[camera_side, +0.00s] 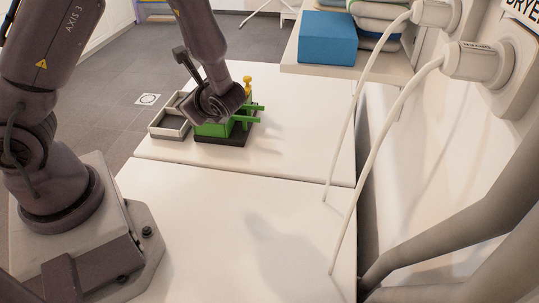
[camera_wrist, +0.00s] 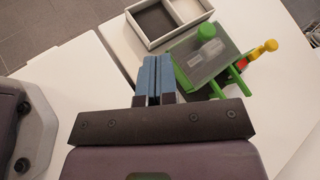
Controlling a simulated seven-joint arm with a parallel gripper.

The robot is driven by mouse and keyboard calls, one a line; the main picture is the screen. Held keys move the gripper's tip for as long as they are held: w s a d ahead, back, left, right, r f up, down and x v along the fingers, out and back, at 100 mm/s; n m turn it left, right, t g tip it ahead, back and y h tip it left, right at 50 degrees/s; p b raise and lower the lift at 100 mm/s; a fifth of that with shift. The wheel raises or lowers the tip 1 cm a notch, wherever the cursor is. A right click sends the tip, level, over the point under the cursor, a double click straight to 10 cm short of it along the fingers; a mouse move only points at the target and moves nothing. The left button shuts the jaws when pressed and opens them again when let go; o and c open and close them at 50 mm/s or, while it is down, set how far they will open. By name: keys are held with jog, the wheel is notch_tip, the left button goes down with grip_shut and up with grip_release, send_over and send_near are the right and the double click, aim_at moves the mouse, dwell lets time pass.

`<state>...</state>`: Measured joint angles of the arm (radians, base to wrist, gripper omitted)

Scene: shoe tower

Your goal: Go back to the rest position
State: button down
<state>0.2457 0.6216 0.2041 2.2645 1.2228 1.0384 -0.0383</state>
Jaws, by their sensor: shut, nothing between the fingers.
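My gripper (camera_wrist: 157,62) shows in the wrist view with its two blue fingers side by side, shut with nothing between them. In the side view its fingers are hidden behind my own wrist. A green rig (camera_side: 250,112) on a black base stands on the far white table, partly behind my wrist. In the wrist view the green rig (camera_wrist: 181,76) is right of my fingertips, with a grey top and a pale, bottle-like shape on it. A yellow knob (camera_side: 247,83) rises at its back; in the wrist view the yellow part (camera_wrist: 270,45) has red beside it.
A shallow grey tray (camera_side: 155,131) with a divider sits left of the rig; it also shows in the wrist view (camera_wrist: 137,33). The near white table (camera_side: 190,225) is clear. A blue box (camera_side: 328,38) sits on a shelf at right. Two white cables (camera_side: 345,180) hang along the right.

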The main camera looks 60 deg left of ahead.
jog(key=s+d+r+n+t+h, duration=0.3)
jog(key=d+r+n+h, duration=0.3)
jog(key=r, duration=0.3)
jog(key=s+d+r+n+t+h, duration=0.3)
jog(key=s+d+r+n+h, duration=0.3)
jog(key=r, duration=0.4)
jog(key=shift+d+r+n+t, duration=0.15)
jog(key=shift+d+n+t, duration=0.2)
jog(key=shift+d, duration=0.3)
